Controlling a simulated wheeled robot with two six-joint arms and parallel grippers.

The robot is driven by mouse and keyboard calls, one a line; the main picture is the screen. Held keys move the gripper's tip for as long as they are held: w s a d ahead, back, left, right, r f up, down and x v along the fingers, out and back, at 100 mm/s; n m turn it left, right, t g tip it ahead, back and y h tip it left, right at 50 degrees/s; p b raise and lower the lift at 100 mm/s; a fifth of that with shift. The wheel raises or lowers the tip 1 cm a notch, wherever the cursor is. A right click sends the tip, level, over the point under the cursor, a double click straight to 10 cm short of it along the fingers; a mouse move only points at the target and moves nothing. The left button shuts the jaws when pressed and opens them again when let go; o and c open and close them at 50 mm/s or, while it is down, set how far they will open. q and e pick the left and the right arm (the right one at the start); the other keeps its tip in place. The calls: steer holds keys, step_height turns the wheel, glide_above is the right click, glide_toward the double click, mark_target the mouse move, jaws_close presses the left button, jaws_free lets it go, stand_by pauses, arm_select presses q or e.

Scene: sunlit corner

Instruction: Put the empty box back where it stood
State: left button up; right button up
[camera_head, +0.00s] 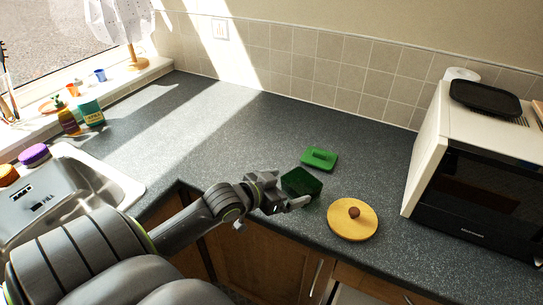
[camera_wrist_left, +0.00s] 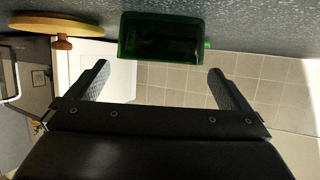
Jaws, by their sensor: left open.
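The green box (camera_head: 302,181) stands without its lid on the dark worktop, near the front edge. Its green lid (camera_head: 319,158) lies on the worktop just behind it. My left gripper (camera_head: 284,192) is right at the front-left of the box. In the left wrist view the green box (camera_wrist_left: 162,38) shows upside down, with a dark inside that looks empty. There the left gripper (camera_wrist_left: 158,82) is open, with its two fingers spread wider than the box and nothing between them. The box lies beyond the fingertips. My right gripper is in neither view.
A yellow round lid or board with a brown knob (camera_head: 352,219) lies to the right of the box. A microwave (camera_head: 476,190) stands at the right. A sink (camera_head: 75,195) is at the left. The worktop behind the green lid is clear.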

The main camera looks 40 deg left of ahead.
arm_select(q)
steer(key=v, duration=0.6)
steer(key=shift+p, duration=0.3)
